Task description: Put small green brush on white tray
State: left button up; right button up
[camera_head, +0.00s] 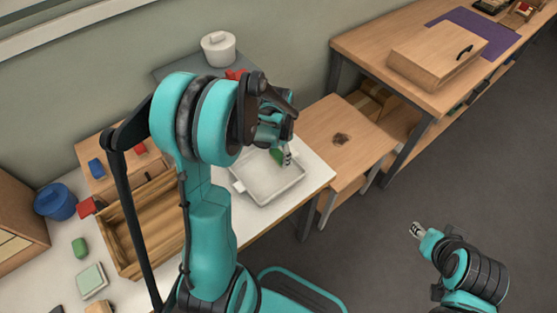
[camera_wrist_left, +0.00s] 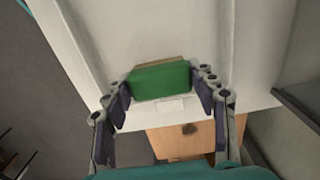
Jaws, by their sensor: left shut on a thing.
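The small green brush (camera_head: 277,156) is held between the fingers of my left gripper (camera_head: 287,156), over the white tray (camera_head: 262,192). In the left wrist view the brush (camera_wrist_left: 160,80) shows as a green block with a tan strip along its far edge. The fingers of my left gripper (camera_wrist_left: 160,92) close on its two ends. The brush appears to be above the tray floor; the exact gap cannot be told. The tray looks empty otherwise, partly hidden by my left arm. My right gripper (camera_head: 417,231) is at the lower right, far from the tray, its opening too small to judge.
A wooden crate (camera_head: 132,238) stands left of the tray, partly behind my arm. A blue bucket (camera_head: 56,202), a green block (camera_head: 80,247) and a pale green block (camera_head: 91,280) are further left. A white pot (camera_head: 218,48) stands behind. A low wooden table (camera_head: 345,160) is at right.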

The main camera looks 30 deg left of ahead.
pick_arm(q)
notch_tip(320, 180, down, 3)
jog(key=shift+r+b, duration=0.15)
jog(key=shift+b, duration=0.25)
jog(key=o, duration=1.1)
